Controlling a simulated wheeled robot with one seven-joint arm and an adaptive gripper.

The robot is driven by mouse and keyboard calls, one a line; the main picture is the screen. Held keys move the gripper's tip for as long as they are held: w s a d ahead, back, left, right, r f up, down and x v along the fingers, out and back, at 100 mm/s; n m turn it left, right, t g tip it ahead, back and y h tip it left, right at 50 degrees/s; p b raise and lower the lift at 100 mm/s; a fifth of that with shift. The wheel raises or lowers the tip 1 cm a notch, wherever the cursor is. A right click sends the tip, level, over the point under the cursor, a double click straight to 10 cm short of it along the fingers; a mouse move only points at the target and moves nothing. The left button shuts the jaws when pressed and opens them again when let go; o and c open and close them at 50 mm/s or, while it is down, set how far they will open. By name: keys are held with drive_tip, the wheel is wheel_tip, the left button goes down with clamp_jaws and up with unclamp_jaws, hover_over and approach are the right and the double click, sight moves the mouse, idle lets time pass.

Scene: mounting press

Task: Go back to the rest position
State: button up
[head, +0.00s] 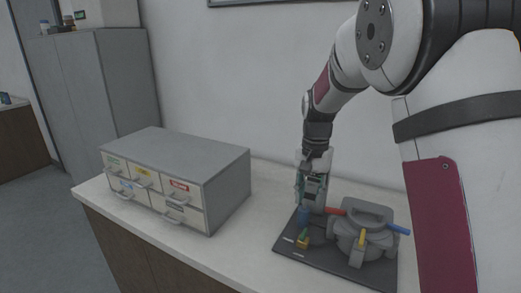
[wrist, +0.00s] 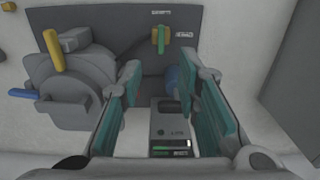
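The mounting press (head: 360,235) is a grey round body on a dark base plate (head: 330,266) at the right of the counter. It has a yellow handle (head: 361,239), a blue-tipped bar (head: 398,229) and a red bar end (head: 337,211). My gripper (head: 308,203) points down over the plate's left part, beside the press body. In the wrist view my gripper (wrist: 158,78) has its teal-padded fingers apart. A blue part (wrist: 173,84) shows between and beyond them, near the right fingertip; I cannot tell if they touch. A grey panel with a small display (wrist: 172,135) lies below.
A small yellow-green lever (wrist: 161,40) stands on the plate near labels. A grey drawer cabinet (head: 180,175) with several labelled drawers stands on the counter (head: 255,235) at the left. A wall (head: 240,90) rises behind. Clear counter lies between cabinet and press.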

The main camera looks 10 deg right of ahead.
drive_tip(key=s+r+n+t, duration=0.1)
drive_tip(key=s+r+n, duration=0.1)
drive_tip(key=s+r, duration=0.5)
drive_tip(key=s+r+n+t, duration=0.1)
drive_tip(key=s+r, duration=0.4)
drive_tip(key=s, duration=0.4)
drive_tip(key=s+f+n+t, duration=0.1)
drive_tip(key=s+n+t, duration=0.1)
drive_tip(key=s, duration=1.4)
drive_tip(key=shift+f+n, duration=0.15)
drive_tip(key=shift+n, duration=0.65)
